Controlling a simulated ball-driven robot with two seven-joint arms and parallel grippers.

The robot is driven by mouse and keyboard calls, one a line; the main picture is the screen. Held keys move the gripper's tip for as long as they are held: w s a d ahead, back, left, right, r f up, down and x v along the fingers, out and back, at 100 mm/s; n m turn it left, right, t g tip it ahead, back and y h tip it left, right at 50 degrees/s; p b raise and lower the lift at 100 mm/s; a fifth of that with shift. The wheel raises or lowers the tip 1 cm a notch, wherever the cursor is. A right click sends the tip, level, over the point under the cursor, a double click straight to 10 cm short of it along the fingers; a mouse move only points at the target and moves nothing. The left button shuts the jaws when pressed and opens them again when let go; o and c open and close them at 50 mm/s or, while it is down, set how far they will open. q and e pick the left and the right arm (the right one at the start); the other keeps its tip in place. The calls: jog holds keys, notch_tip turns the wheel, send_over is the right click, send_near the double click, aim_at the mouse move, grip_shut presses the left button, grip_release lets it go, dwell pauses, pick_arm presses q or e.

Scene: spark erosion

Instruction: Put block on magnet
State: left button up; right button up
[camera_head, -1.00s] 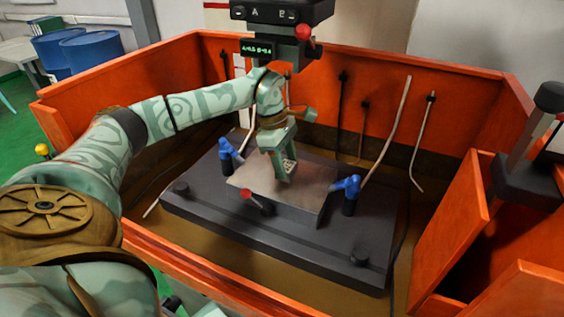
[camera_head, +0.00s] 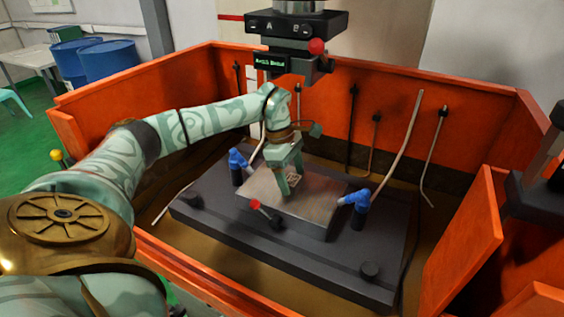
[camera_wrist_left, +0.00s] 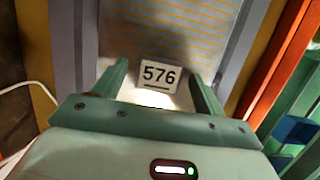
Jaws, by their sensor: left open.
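The magnet (camera_head: 318,207) is a flat grey plate with a red-knobbed lever (camera_head: 255,204) on its front. It sits on the dark table inside the orange tank. In the left wrist view its striped top (camera_wrist_left: 195,22) fills the background. My left gripper (camera_head: 291,180) is low over the magnet, pointing down, with its fingers apart. A small block with a white "576" label (camera_wrist_left: 158,75) shows between the fingers (camera_wrist_left: 160,82). In the head view the block is a pale patch partly hidden by a finger. Contact between block and magnet cannot be told. My right gripper is out of view.
Blue nozzles (camera_head: 237,160) and (camera_head: 356,198) stand beside the magnet. The machine head (camera_head: 296,45) hangs above and behind my gripper. Orange tank walls (camera_head: 420,100) surround the table, with hoses along the back. The table's front part (camera_head: 300,260) is mostly clear.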

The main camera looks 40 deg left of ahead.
aim_at(293, 180)
pick_arm(q)
jog(key=v, duration=0.3)
jog(key=shift+w, duration=0.1)
jog(key=s+a, duration=0.1)
jog(key=a, duration=0.2)
jog(key=s+a, duration=0.1)
jog(key=a, duration=0.3)
jog(key=s+a, duration=0.1)
jog(key=a, duration=0.3)
jog(key=shift+s+a, duration=0.2)
jog(key=shift+s, duration=0.2)
